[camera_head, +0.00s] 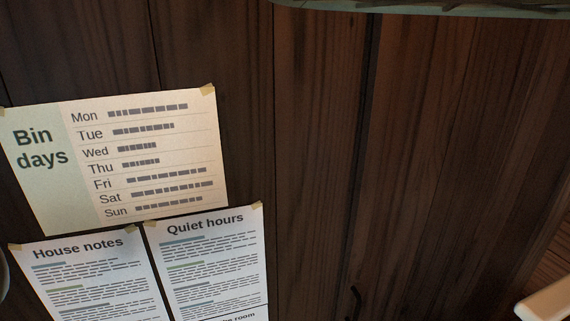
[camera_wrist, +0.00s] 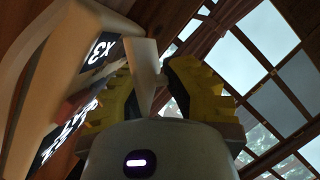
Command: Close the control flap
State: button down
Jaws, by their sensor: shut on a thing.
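In the wrist view, my gripper (camera_wrist: 148,82) has yellow and black fingers on either side of a narrow pale piece (camera_wrist: 144,62). The fingers are closed on this piece, which looks like the control flap, seen nearly edge-on. Left of it is a cream-coloured body (camera_wrist: 42,58) with dark panels bearing white characters (camera_wrist: 98,50). The left finger partly covers this body. Where the flap joins the body, and how far open it stands, I cannot tell. The head view shows neither the flap nor my gripper.
In the head view, a dark wooden wall (camera_head: 320,150) carries paper notices, including a bin-days sheet (camera_head: 40,195). A pale object (camera_head: 545,303) is cut off at lower right. The wrist view shows a paned window (camera_wrist: 265,95).

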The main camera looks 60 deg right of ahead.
dwell(0.4)
jog(key=c, duration=1.3)
grip_release()
jog(key=shift+o, duration=0.2)
jog(key=shift+s+d, duration=0.1)
jog(key=v, duration=1.1)
jog(key=shift+s+d, duration=0.25)
jog(key=shift+o, duration=0.2)
jog(key=shift+r, duration=0.1)
